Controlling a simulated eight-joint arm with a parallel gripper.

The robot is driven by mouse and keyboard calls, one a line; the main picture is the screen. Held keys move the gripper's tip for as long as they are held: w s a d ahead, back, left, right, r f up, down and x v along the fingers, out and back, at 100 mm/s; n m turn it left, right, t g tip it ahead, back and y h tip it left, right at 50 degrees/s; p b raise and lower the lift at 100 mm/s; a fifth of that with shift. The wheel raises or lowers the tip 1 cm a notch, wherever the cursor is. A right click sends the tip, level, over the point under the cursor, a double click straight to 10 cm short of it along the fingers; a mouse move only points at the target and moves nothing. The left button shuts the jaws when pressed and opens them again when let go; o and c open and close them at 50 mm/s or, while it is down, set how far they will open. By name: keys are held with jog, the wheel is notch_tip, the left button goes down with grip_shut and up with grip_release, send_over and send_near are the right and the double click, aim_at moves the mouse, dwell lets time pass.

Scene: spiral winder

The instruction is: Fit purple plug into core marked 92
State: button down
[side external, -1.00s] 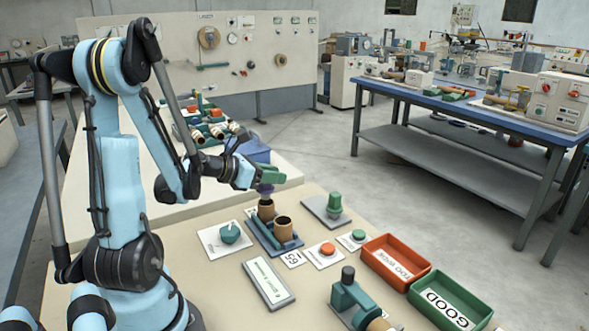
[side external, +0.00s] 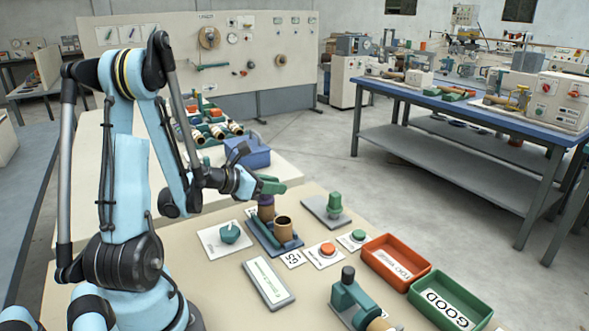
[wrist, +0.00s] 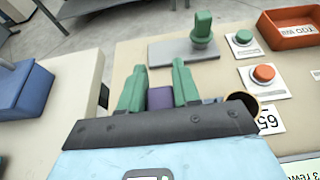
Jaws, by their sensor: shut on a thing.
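My gripper (side external: 271,186) has green fingers and is shut on the purple plug (side external: 265,201). The plug is upright at the mouth of the rear-left tan core, which stands in the blue holder (side external: 264,235). How far the plug sits inside is hidden. In the wrist view the plug (wrist: 160,98) shows between the two fingers, and my gripper hides the core beneath it. The other tan core (side external: 283,228) is open and empty at the front right, beside a card (side external: 292,259) that reads 65 or 59. No marking 92 is legible.
A green-handled stand (side external: 334,206) is behind right. Red (side external: 327,249) and green (side external: 358,236) buttons lie right of the holder. An orange tray (side external: 396,261) and green GOOD tray (side external: 449,300) stand farther right. A teal knob (side external: 230,232) on a white plate is left.

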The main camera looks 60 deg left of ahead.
jog(key=c, duration=0.7)
grip_release()
jog(key=shift+c, duration=0.2)
jog(key=shift+s, duration=0.15)
jog(key=shift+s+r, duration=0.15)
jog(key=shift+s, duration=0.15)
jog(key=shift+s+r, duration=0.9)
jog(key=shift+s, duration=0.05)
jog(key=shift+r, duration=3.05)
